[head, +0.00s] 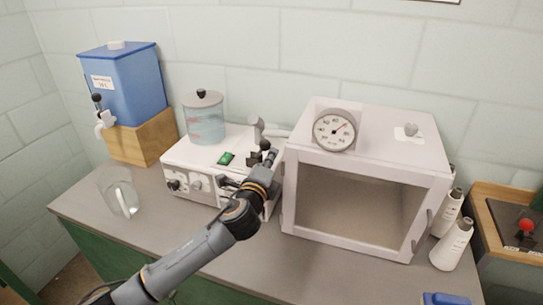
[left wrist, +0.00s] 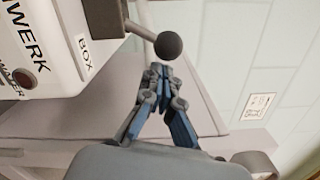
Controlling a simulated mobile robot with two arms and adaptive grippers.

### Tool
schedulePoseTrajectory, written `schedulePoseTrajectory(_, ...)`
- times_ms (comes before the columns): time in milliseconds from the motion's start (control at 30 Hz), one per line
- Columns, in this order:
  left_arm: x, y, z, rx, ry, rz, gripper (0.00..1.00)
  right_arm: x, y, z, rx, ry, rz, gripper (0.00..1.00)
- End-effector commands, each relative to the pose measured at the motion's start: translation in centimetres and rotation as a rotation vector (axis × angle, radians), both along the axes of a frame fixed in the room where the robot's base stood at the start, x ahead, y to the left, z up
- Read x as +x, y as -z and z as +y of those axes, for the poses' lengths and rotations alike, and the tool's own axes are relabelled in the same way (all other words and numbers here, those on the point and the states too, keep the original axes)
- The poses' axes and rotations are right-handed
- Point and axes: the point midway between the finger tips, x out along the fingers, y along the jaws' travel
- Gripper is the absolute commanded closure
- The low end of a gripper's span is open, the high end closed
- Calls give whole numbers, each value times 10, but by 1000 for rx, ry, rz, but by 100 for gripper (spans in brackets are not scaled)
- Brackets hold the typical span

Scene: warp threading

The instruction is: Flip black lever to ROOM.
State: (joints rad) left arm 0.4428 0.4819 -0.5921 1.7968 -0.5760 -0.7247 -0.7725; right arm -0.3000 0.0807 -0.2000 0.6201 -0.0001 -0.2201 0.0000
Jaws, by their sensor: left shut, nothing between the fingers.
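The black lever (left wrist: 141,31) shows in the left wrist view as a grey rod ending in a dark ball knob (left wrist: 168,46). It comes out of a dark block on the side of the white machine (left wrist: 45,45). A label reading BOX (left wrist: 84,53) is beside the block; no ROOM label is readable. My left gripper (left wrist: 158,70) is shut and empty, its fingertips close to the knob; I cannot tell whether they touch it. In the head view the left gripper (head: 262,160) is at the machine's right end, partly hiding the lever. My right gripper is out of view.
A white chamber (head: 365,170) with a round dial (head: 335,130) stands close on the right of the machine. A clear lidded tank (head: 204,118) is on the machine. A blue dispenser (head: 125,85) and a glass jug (head: 120,192) are at left. White bottles (head: 452,243) stand at right.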

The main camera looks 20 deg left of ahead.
Motion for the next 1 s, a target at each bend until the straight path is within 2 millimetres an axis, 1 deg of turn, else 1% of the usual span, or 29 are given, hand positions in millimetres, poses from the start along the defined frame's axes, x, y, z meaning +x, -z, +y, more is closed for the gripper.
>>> schedulePoseTrajectory(367, 0, -1, 0, -7, 1, 0, 100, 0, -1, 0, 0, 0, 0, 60)
schedulePoseTrajectory(1000, 0, -9, 6, -119, 0, 2, 100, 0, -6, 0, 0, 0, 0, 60)
